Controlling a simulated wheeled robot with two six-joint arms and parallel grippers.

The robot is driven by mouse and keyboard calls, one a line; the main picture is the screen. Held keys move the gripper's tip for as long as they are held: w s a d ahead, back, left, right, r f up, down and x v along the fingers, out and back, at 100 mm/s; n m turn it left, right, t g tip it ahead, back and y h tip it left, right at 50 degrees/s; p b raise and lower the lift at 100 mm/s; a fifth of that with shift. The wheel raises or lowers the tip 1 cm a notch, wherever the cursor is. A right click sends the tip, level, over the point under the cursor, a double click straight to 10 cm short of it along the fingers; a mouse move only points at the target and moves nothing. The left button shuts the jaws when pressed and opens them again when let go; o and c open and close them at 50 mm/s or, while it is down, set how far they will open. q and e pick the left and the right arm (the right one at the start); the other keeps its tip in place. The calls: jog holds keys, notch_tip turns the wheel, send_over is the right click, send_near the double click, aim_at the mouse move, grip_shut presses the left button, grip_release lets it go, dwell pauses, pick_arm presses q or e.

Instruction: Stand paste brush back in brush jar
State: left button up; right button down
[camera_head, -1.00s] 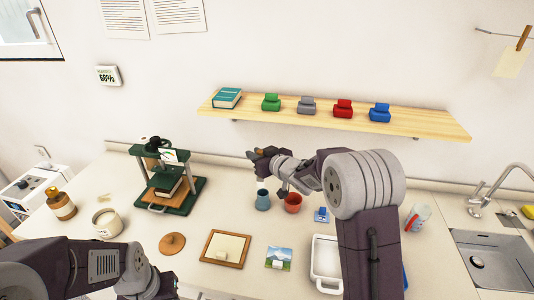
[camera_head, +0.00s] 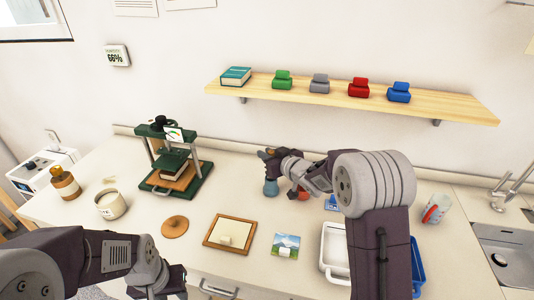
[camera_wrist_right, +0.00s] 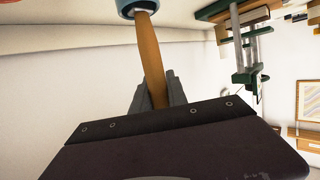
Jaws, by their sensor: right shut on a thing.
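My right gripper (camera_head: 268,153) is shut on the paste brush, above the blue brush jar (camera_head: 271,189) on the counter. In the right wrist view the brush's wooden handle (camera_wrist_right: 151,58) runs from between my fingers (camera_wrist_right: 157,95) to the blue jar (camera_wrist_right: 125,5) at the top edge. A pale band shows where handle and jar meet. The brush's lower end is at the jar's mouth; I cannot tell how deep it sits. My left gripper (camera_head: 170,284) is low at the bottom of the head view, away from the jar; its fingers are unclear.
A red pot (camera_head: 299,193) stands close right of the jar, partly behind my right arm. A green press (camera_head: 172,165) stands left. A wooden frame (camera_head: 229,233), a landscape print (camera_head: 286,245) and a white tray (camera_head: 334,250) lie in front. A shelf (camera_head: 350,99) hangs above.

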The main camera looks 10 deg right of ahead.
jog(key=shift+d+f, duration=0.1)
jog(key=shift+f, duration=0.3)
jog(key=c, duration=1.2)
grip_release()
jog(key=shift+c, duration=0.2)
jog(key=v, duration=0.9)
